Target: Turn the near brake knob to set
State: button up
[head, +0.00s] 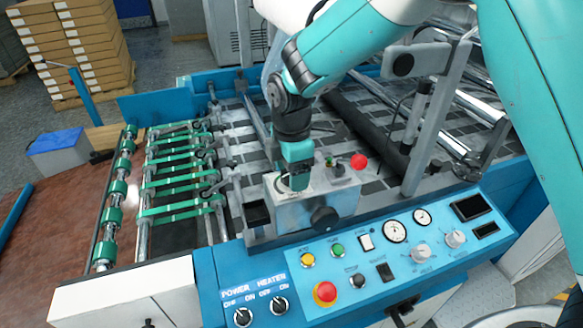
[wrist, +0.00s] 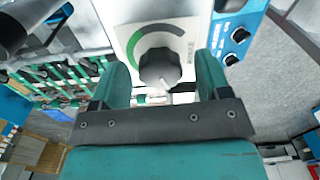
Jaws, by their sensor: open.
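In the wrist view a dark grey knob (wrist: 160,70) stands on a pale plate with a curved scale, part dark grey and part green. A pale mark shows near the knob's lower edge. My gripper (wrist: 160,74) is open, with one green finger on each side of the knob; whether they touch it I cannot tell. In the head view my gripper (head: 297,182) points down at the top of a grey metal box (head: 290,214) and hides the knob there.
A black round knob (head: 325,217) sits on the box's front and a red ball (head: 358,161) stands behind the box. The blue control panel (head: 375,262) with buttons, gauges and switches lies in front. Green belt rollers (head: 180,180) are to the left, and a grey upright post (head: 432,130) is to the right.

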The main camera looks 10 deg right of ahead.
jog(key=shift+c, duration=0.5)
jog(key=c, duration=0.8)
jog(key=shift+c, duration=0.2)
